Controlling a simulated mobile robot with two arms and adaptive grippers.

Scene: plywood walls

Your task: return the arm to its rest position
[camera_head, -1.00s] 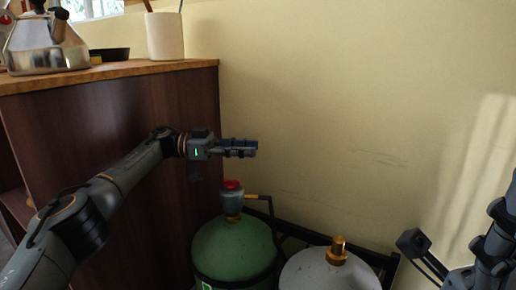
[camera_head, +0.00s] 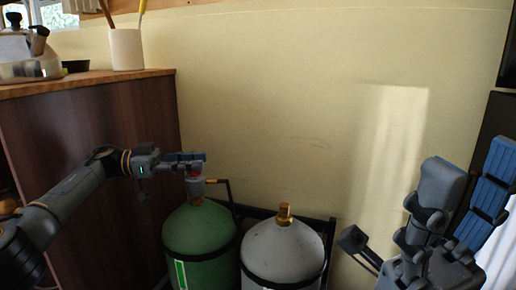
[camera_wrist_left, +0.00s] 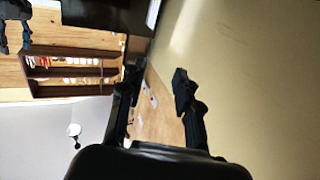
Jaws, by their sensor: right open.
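My left gripper (camera_head: 192,158) reaches in from the left in the head view, level with the red-topped valve (camera_head: 194,174) of the green gas cylinder. It overlaps the valve in the picture; whether they touch I cannot tell. In the left wrist view its two fingers (camera_wrist_left: 155,88) stand apart with nothing between them.
A green gas cylinder (camera_head: 199,243) and a white-grey one (camera_head: 283,252) stand by the yellow wall. A wooden counter (camera_head: 90,81) with a kettle (camera_head: 22,55) and a utensil pot (camera_head: 127,49) is at left. Wall space between my grippers is clear.

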